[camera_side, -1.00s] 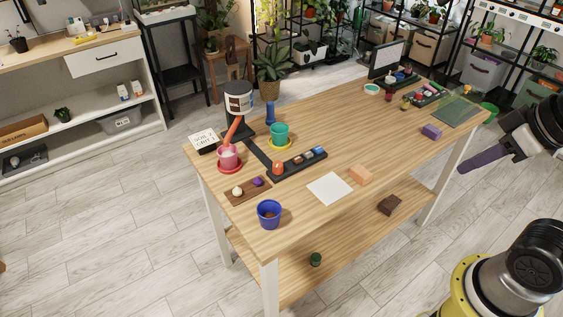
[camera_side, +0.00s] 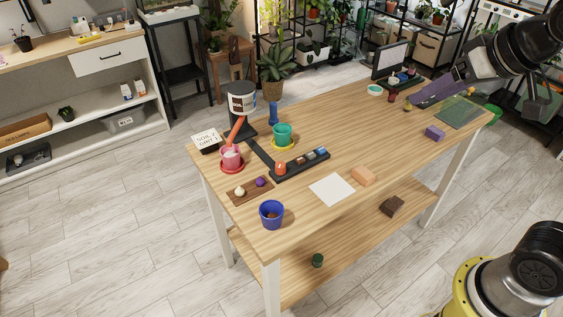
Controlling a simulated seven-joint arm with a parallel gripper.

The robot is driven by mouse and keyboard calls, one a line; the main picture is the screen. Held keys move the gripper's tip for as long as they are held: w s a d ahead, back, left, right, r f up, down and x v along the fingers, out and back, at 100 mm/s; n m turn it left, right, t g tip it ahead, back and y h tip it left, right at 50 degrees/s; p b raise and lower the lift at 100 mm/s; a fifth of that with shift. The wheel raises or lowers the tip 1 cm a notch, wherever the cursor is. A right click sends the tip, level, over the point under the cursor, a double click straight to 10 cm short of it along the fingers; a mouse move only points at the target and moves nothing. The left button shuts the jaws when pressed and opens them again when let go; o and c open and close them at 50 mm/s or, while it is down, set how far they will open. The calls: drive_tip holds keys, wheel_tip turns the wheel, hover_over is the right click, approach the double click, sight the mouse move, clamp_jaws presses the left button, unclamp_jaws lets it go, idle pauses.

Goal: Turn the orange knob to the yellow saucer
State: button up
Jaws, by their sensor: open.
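An orange knob (camera_side: 280,169) stands on the left end of a dark control strip (camera_side: 300,164) on the table. The yellow saucer (camera_side: 292,145) lies behind the strip, under a teal pot (camera_side: 282,134). A white hopper (camera_side: 242,99) stands behind, and its orange spout (camera_side: 236,130) slants down to a pink pot (camera_side: 231,155) on a red saucer (camera_side: 232,169). My gripper (camera_side: 418,102) is above the table's right end, far from the knob. It looks empty; its fingertips are small in this view. The knob is uncovered.
A blue pot (camera_side: 271,213) and a small board (camera_side: 249,190) with two small round things are near the front left. White paper (camera_side: 332,188), an orange block (camera_side: 362,175) and a purple block (camera_side: 435,132) lie toward the right. A laptop-like screen (camera_side: 390,60) stands at the back.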

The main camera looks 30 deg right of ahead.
drive_tip(key=w+a+f, duration=0.1)
drive_tip(key=w+a, duration=0.2)
drive_tip(key=w, duration=1)
drive_tip(key=n+g, duration=0.2)
drive_tip(key=g, duration=0.1)
hover_over(281, 164)
drive_tip(key=s, duration=0.5)
wheel_tip(281, 164, down, 20)
drive_tip(key=x, duration=1.2)
drive_tip(key=shift+s+a+f, duration=0.1)
drive_tip(key=shift+a+f, duration=0.2)
drive_tip(key=shift+a, duration=0.05)
clamp_jaws()
